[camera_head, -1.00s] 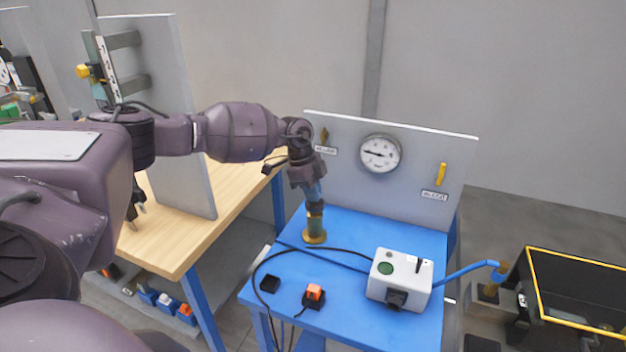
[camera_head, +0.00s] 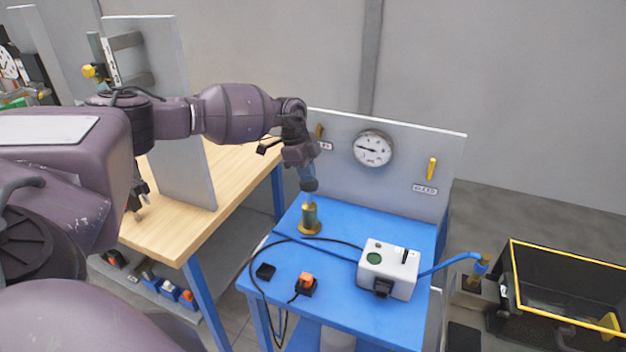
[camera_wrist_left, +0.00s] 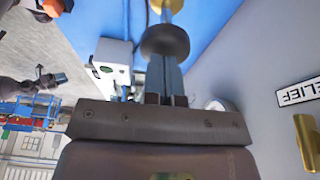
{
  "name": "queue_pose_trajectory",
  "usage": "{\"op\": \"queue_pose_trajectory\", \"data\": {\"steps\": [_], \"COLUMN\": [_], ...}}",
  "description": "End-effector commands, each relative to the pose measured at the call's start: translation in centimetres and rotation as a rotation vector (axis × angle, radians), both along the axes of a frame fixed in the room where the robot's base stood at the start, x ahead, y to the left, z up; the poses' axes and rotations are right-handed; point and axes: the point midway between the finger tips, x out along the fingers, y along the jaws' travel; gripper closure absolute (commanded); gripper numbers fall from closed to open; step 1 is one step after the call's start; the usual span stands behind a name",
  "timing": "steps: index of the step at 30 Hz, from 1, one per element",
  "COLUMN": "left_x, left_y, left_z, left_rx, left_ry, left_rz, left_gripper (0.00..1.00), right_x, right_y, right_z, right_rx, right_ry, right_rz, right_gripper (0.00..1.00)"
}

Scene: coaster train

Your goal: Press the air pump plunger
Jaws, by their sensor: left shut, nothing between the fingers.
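The air pump (camera_head: 310,217) is a brass cylinder on a round base, upright on the blue table. Its plunger has a dark round knob (camera_head: 309,185) on top, raised above the cylinder. My left gripper (camera_head: 306,175) is shut and empty, pointing down directly over the knob. In the left wrist view the shut fingers (camera_wrist_left: 165,72) meet the dark knob (camera_wrist_left: 165,41) at their tips; they look in contact, but a small gap cannot be ruled out. The knob hides most of the pump there. My right gripper is not in view.
A grey panel (camera_head: 410,182) with a round gauge (camera_head: 372,148) and yellow levers stands behind the pump. A white box (camera_head: 389,268), an orange switch (camera_head: 306,283) and a black cable are on the blue table (camera_head: 335,315). A wooden bench (camera_head: 180,235) is at left.

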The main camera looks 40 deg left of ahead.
Motion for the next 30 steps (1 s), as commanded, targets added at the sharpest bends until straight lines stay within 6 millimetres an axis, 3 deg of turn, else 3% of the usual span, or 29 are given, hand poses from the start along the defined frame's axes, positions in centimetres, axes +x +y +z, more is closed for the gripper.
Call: {"op": "queue_pose_trajectory", "data": {"steps": [6,12,19,30], "left_x": [-0.2,-0.4,-0.5,-0.5], "left_y": [1.3,2.1,2.5,2.5], "left_z": [4.3,7.3,8.8,8.9], "left_rx": [0.001,-0.001,0.0,-0.001], "left_ry": [-0.006,-0.006,-0.005,-0.006], "left_rz": [0.001,0.001,-0.001,-0.001], "left_gripper": [1.0,1.0,1.0,1.0], "right_x": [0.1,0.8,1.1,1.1], "right_y": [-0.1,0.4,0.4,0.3], "right_z": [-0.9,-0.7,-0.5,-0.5], "right_rx": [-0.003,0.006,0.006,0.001], "right_ry": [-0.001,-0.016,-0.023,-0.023], "right_rz": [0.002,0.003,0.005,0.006], "right_gripper": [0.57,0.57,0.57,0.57]}}
